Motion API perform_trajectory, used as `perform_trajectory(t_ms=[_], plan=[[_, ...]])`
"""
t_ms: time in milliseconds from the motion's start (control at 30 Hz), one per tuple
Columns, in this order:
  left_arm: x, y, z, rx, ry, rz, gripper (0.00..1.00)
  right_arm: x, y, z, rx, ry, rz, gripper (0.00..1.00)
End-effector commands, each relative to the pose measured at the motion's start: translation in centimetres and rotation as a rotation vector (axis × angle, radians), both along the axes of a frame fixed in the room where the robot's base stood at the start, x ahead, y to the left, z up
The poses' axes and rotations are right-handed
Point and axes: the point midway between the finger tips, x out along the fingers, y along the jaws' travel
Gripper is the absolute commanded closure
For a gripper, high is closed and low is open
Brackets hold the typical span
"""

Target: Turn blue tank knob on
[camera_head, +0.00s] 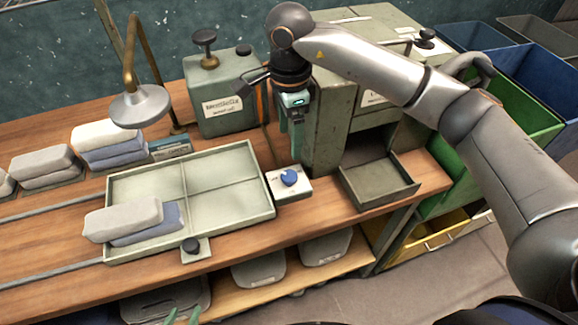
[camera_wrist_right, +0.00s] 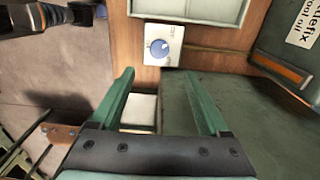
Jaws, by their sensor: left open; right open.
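The blue knob (camera_head: 289,177) sits on a small white box at the right end of the grey tray on the workbench. In the right wrist view the blue knob (camera_wrist_right: 159,48) shows on its white plate, beyond and between the fingertips. My right gripper (camera_head: 297,158) points down just behind the knob box in the head view, apart from the knob. In the wrist view my right gripper (camera_wrist_right: 158,75) is open with nothing between its fingers. My left gripper (camera_head: 183,314) shows only its green fingertips at the bottom edge, open and empty.
A green tank (camera_head: 222,95) with a black-topped cap stands behind. The divided tray (camera_head: 230,205) holds folded cloths and has a black knob at its front. A grey cabinet (camera_head: 333,115) and an open drawer (camera_head: 380,190) are on the right, with coloured bins beyond. A lamp-like head (camera_head: 140,106) hangs left.

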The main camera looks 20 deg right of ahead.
Motion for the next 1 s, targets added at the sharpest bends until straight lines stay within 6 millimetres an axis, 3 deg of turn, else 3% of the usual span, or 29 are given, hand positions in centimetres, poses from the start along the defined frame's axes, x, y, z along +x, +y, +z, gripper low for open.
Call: perform_trajectory(t_ms=[500, 700, 1000], plan=[[-0.1, 0.0, 1.7, 0.000, 0.003, -0.001, 0.47, -0.2, 0.1, -9.6, 0.004, 0.007, 0.000, 0.21], [-0.1, 0.0, 1.9, 0.001, 0.003, 0.000, 0.47, -0.1, 0.1, -11.4, 0.005, 0.004, 0.000, 0.21], [-0.1, 0.0, 1.9, 0.001, 0.003, 0.000, 0.47, -0.1, 0.1, -11.8, 0.006, 0.003, 0.000, 0.21]])
